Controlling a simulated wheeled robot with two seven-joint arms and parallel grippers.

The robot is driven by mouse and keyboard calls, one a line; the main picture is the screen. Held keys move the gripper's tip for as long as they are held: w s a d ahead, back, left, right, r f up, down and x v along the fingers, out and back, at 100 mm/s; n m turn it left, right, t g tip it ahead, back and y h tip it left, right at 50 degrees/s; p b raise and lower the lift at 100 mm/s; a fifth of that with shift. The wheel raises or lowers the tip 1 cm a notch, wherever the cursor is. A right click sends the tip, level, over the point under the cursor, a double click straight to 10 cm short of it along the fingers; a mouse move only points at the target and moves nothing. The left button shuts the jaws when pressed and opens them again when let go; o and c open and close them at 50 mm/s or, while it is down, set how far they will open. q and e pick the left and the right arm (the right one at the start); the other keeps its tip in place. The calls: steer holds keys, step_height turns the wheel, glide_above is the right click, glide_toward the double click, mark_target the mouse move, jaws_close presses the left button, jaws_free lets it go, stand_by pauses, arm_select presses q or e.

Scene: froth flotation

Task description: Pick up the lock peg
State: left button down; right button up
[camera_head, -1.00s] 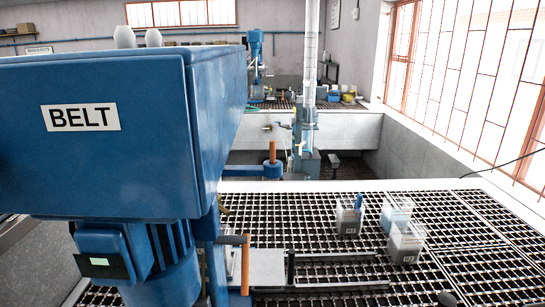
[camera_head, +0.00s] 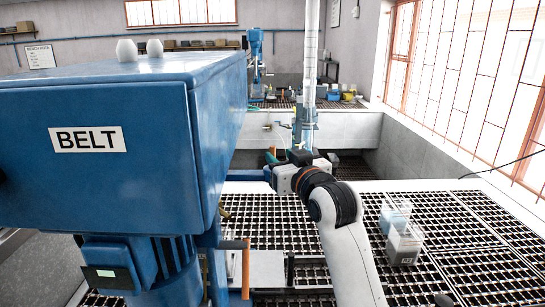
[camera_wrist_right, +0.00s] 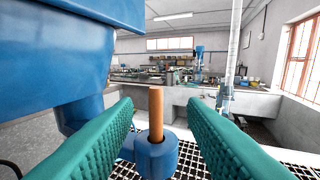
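The orange-brown lock peg (camera_wrist_right: 156,114) stands upright in a blue round collar (camera_wrist_right: 156,157) in the right wrist view. My right gripper is open; its two teal ribbed fingers (camera_wrist_right: 158,130) lie to either side of the peg, with gaps on both sides. In the head view, my right gripper (camera_head: 272,157) is at the collar beside the blue machine, and its wrist hides most of the peg there. My left gripper is in neither view.
A big blue BELT housing (camera_head: 110,150) fills the left. An orange handle (camera_head: 245,268) hangs below it. A grey vertical pipe (camera_head: 308,60) rises behind my gripper.

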mark_target(273, 151)
steer(key=p+x, duration=0.1)
steer(key=x, duration=0.1)
steer(key=p+x, duration=0.2)
steer(key=x, duration=0.1)
steer(key=shift+w+a+r, duration=0.2)
steer(key=shift+a+r, duration=0.05)
steer(key=shift+a, duration=0.05)
steer(key=shift+w+a+f, duration=0.1)
steer(key=shift+w+a, duration=0.1)
steer(key=shift+w, duration=0.25)
jaws_close()
